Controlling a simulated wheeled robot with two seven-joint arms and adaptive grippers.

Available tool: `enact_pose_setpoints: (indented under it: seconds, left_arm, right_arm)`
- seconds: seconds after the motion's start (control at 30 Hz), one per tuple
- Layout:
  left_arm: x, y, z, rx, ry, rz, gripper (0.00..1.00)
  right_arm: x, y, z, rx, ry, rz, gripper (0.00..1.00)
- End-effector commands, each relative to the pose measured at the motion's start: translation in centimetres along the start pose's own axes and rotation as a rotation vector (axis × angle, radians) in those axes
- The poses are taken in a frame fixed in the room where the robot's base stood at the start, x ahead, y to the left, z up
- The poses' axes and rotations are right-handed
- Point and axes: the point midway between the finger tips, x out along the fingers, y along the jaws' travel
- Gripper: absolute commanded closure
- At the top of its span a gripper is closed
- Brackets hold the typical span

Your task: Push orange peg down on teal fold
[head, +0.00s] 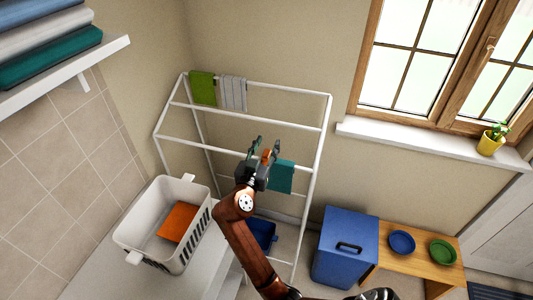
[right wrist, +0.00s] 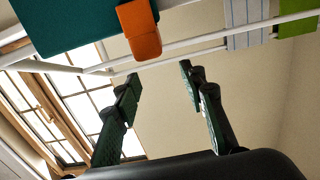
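The teal fold (head: 281,177) hangs over a lower rail of the white drying rack. The orange peg (head: 266,154) shows at its left end; in the right wrist view the peg (right wrist: 139,32) sits at the fold's edge, overlapping the teal cloth (right wrist: 75,22). I cannot tell how far down the peg sits. My right gripper (head: 266,146) is close by the peg. In the right wrist view its two fingers (right wrist: 160,85) are apart with nothing between them, and the peg lies beyond their tips, towards the left finger. My left gripper is out of view.
The white rack (head: 327,130) also carries a green towel (head: 203,88) and a grey striped towel (head: 233,93) on its upper rail. A white basket (head: 135,235) with an orange cloth (head: 177,222) stands left. A blue box (head: 345,247) and a wooden bench (head: 420,265) stand right.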

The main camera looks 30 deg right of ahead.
Motion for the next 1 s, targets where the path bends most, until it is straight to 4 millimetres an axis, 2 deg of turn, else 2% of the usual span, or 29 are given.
enact_pose_setpoints:
  seconds: [0.03,0.13,0.33,1.0]
  left_arm:
    - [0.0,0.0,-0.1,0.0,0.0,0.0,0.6]
    - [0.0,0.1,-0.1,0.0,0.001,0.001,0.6]
    - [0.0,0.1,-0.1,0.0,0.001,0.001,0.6]
    - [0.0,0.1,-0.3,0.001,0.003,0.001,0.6]
  right_arm:
    - [-0.1,-0.1,-1.2,0.007,0.001,-0.002,0.62]
    - [-0.1,-0.1,-3.0,0.005,0.002,-0.001,0.62]
    - [0.0,0.0,-5.2,0.002,-0.001,0.0,0.62]
    - [0.0,0.0,-5.6,-0.001,-0.001,0.0,0.62]
